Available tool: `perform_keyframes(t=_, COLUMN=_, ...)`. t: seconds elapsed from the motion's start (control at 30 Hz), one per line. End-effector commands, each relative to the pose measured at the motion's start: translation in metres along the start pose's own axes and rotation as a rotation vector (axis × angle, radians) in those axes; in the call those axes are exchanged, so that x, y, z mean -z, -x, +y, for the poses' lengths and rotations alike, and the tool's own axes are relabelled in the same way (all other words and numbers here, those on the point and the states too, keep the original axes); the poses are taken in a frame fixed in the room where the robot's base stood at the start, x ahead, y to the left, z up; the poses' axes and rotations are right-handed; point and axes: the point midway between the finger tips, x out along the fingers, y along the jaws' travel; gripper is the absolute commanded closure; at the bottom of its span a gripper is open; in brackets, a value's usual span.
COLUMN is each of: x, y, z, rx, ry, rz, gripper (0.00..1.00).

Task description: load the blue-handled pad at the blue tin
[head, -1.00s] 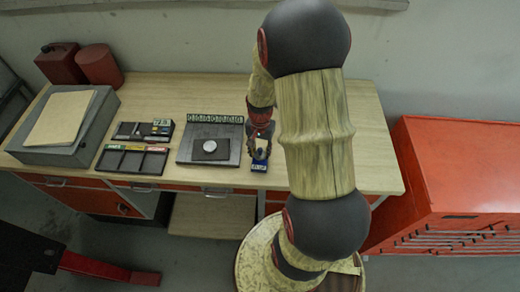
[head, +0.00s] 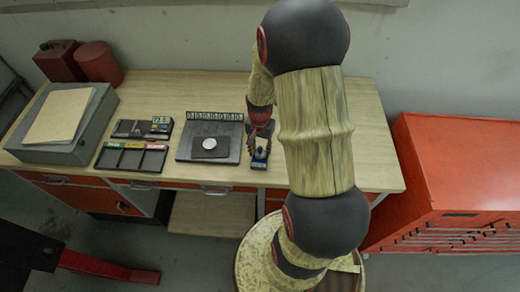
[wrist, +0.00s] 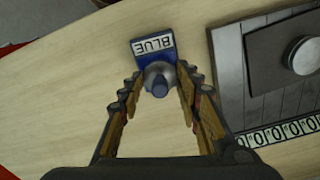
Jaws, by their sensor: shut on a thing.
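The blue tin (wrist: 140,48), marked BLUE, stands on the bench; in the head view it (head: 259,164) is at the front, right of the dark plate. The blue-handled pad (wrist: 160,88) is at the tin's near side in the wrist view, a grey rounded body with a blue knob towards the camera. My gripper (wrist: 157,80) is shut on the pad, one finger on each side of it; in the head view my gripper (head: 260,143) is just behind the tin's label. The pad's underside is hidden, so I cannot tell whether it touches the tin.
A dark plate (head: 190,153) with a dark block, a pale round disc (head: 209,143) and a row of number tiles lies left of the tin. A compartment tray (head: 130,160) with coloured labels lies farther left. Bare bench (wrist: 60,90) lies on the tin's other side.

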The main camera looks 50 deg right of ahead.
Motion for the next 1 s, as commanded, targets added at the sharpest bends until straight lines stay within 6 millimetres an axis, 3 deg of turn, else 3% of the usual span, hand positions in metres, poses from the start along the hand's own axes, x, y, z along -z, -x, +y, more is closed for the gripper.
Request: perform_keyframes(t=1.0, x=0.0002, y=-0.0085, z=-0.0001, rx=0.0, ry=0.0, rz=0.0, gripper=0.86)
